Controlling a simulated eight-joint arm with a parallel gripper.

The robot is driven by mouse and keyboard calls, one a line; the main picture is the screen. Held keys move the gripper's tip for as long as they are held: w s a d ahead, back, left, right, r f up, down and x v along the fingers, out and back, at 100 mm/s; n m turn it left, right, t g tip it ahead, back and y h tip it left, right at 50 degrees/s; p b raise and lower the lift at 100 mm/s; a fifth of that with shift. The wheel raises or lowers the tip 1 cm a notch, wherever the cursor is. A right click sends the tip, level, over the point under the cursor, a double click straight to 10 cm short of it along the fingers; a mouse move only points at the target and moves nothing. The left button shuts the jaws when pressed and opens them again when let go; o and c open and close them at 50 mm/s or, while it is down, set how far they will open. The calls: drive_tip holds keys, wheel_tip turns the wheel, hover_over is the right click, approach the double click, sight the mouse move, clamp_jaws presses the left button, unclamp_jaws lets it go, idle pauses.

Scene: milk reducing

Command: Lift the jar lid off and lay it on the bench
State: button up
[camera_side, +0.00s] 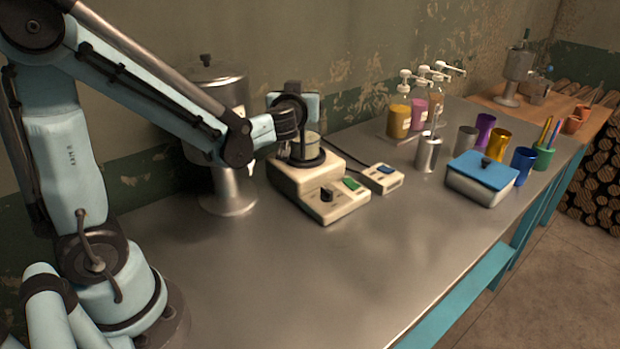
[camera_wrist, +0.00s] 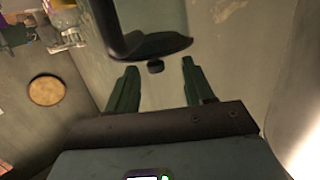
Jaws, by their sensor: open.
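A small glass jar (camera_side: 311,146) with pale contents stands on a cream appliance (camera_side: 338,205) in the side view. My gripper (camera_side: 303,140) is at the jar, with a dark finger in front of it. A lid on this jar cannot be made out, as the gripper covers its top. In the wrist view my gripper (camera_wrist: 158,80) has its two green fingers apart with nothing held. A small black knob (camera_wrist: 155,67) shows between the fingertips, below a dark curved shape (camera_wrist: 155,44); I cannot tell whether these belong to the jar or its lid.
A tall metal urn (camera_side: 228,185) with a black-knobbed top stands left of the appliance. The front of the bench (camera_side: 290,275) is clear.

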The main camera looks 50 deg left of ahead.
drive_tip(key=shift+x, duration=2.55)
drive_tip(key=shift+w+d, duration=0.15)
drive_tip(key=shift+d, duration=0.05)
drive_tip(key=shift+c, duration=0.4)
clamp_jaws()
